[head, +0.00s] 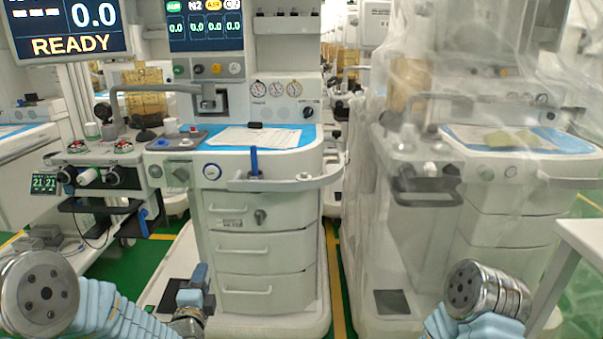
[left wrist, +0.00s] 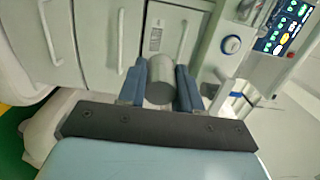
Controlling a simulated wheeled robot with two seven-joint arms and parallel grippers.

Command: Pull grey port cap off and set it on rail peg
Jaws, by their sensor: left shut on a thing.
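My left gripper (head: 197,287) is low in front of the cart's left side, beside the drawers. In the left wrist view its two blue fingers (left wrist: 161,85) are shut on the grey port cap (left wrist: 161,80), a plain cylinder with its darker end towards the camera. No port shows behind the cap; whether it touches anything there is hidden. A white rail (head: 290,183) runs across the cart's front. A blue upright piece (head: 254,162) stands at it; I cannot tell if this is the peg. My right gripper is not in view.
The cart's drawers (head: 265,250) are closed. A plastic-covered cart (head: 470,200) stands to the right. A white table edge (head: 585,240) is at far right.

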